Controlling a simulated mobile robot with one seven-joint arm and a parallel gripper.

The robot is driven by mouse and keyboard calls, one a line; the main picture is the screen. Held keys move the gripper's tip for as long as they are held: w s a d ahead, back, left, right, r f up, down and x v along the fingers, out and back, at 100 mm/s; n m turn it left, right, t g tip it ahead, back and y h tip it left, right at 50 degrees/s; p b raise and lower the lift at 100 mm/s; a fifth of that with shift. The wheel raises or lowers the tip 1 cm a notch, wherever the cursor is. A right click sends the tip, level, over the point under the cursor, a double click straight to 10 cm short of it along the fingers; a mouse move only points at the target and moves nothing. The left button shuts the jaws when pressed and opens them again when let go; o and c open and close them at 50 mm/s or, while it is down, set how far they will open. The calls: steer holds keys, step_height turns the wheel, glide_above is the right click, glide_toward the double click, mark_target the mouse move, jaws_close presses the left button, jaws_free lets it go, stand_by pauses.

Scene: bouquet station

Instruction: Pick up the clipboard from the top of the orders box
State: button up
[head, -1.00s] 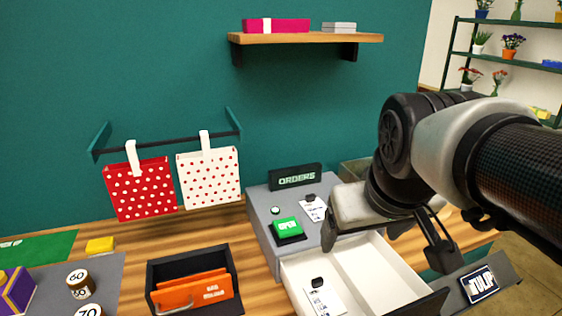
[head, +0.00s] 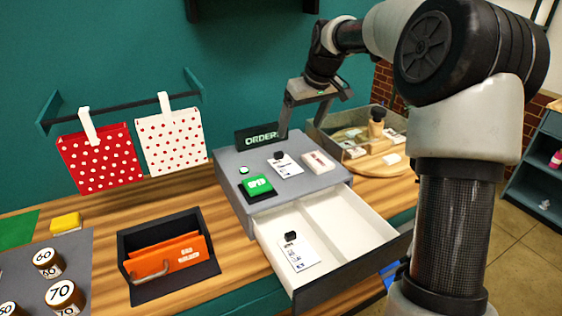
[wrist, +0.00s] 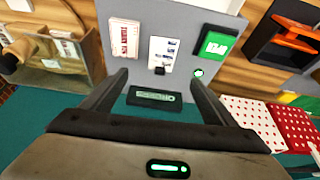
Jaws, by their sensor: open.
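The orders box (head: 235,165) is a grey box with a dark ORDERS sign (head: 258,138) at its back. A small white clipboard (head: 287,167) with a black clip lies flat on its top; it also shows in the wrist view (wrist: 163,50), beyond the fingertips, with its clip towards me. My gripper (head: 304,126) is open and empty above the back of the box, apart from the clipboard. In the wrist view its fingers (wrist: 160,79) stand either side of the sign. A second, similar clipboard (head: 298,254) lies in the open drawer (head: 345,226).
A glass-sided bin (head: 325,142) stands right. Polka-dot bags (head: 100,160) hang left above an orange-folder tray (head: 138,281).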

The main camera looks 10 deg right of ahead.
glide_toward(285, 166)
steer(key=shift+w+f+p, duration=0.35)
steer(key=shift+w+f, duration=0.35)
steer(key=shift+f, duration=0.05)
steer(key=x, duration=0.4)
steer(key=shift+s+a+f+p, duration=0.1)
steer(key=shift+s+f+p, duration=0.1)
steer(key=shift+p, duration=0.2)
steer(key=shift+w+f, duration=0.2)
steer(key=shift+f, duration=0.2)
steer(key=shift+f, duration=0.15)
steer(key=c, duration=1.1)
